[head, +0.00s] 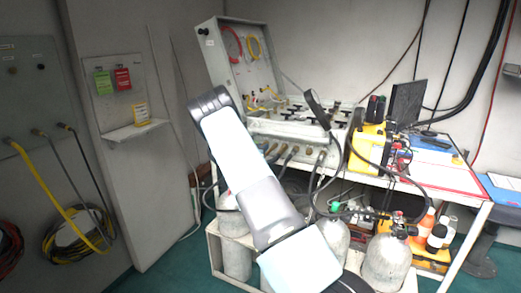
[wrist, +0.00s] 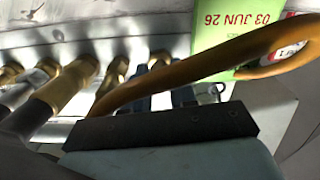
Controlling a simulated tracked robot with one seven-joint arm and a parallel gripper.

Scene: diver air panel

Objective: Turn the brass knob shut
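In the wrist view, a row of brass fittings (wrist: 72,82) lines the pale panel front at the left, with dark hoses on the nearest ones. I cannot tell which of them, if any, is the brass knob. My gripper (wrist: 165,126) shows as a dark bar on a pale teal body at the bottom. An orange-brown curved band (wrist: 185,75) sweeps from the bar to a loop at the upper right. Separate fingertips do not show clearly, so its opening is unclear. In the head view my raised arm hides the gripper and part of the panel front.
The open air panel case (head: 290,128) stands on a bench with hoses at its front. A yellow unit (head: 368,147) and a monitor (head: 406,102) are to its right. Grey cylinders (head: 388,262) stand below. A green dated tag (wrist: 232,28) is close to the band.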

